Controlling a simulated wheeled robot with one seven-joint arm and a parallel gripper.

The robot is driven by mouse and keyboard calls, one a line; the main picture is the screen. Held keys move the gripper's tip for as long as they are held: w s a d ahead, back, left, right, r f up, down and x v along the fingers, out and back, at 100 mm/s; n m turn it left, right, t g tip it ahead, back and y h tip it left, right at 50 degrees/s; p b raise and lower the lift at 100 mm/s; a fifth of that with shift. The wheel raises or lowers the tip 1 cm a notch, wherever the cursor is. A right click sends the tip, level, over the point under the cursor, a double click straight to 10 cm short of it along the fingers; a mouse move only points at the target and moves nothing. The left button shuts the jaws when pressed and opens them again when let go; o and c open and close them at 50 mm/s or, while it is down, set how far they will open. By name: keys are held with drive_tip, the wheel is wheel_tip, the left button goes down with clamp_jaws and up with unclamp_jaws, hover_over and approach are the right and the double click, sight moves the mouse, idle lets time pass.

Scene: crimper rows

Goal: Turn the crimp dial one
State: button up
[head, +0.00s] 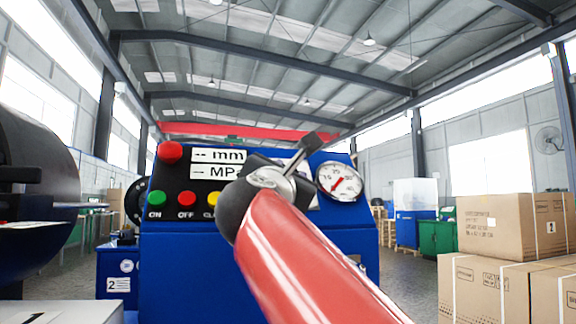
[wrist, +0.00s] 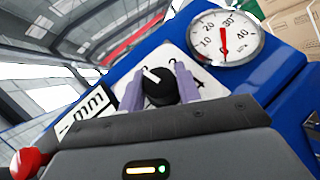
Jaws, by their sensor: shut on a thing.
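The crimp dial (wrist: 158,90) is a black round knob with a white pointer line, on a white numbered plate (wrist: 190,68) in the wrist view. The pointer line slants to the upper left, toward a partly hidden mark. A 2 shows right of it and a 4 further right; other marks are covered. My gripper (wrist: 160,86) is shut on the dial, with one pale purple finger on each side of it. In the head view my red arm and dark wrist cover the dial.
The blue crimper panel (head: 200,265) carries a red button (head: 170,152), coloured buttons below it, mm and MPa labels, and a pressure gauge (head: 339,181) right of my wrist. Cardboard boxes (head: 510,225) stand at right. A dark round machine (head: 30,190) is at left.

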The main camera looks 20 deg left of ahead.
drive_tip(key=shift+r+m+h+p, duration=0.1)
drive_tip(key=shift+m+h+p, duration=1.1)
drive_tip(key=shift+m+h, duration=0.4)
drive_tip(key=shift+m+g, duration=0.3)
drive_tip(key=o, duration=1)
drive_tip(key=shift+c, duration=0.2)
drive_tip(key=b+v, duration=0.2)
drive_tip(key=v, duration=0.6)
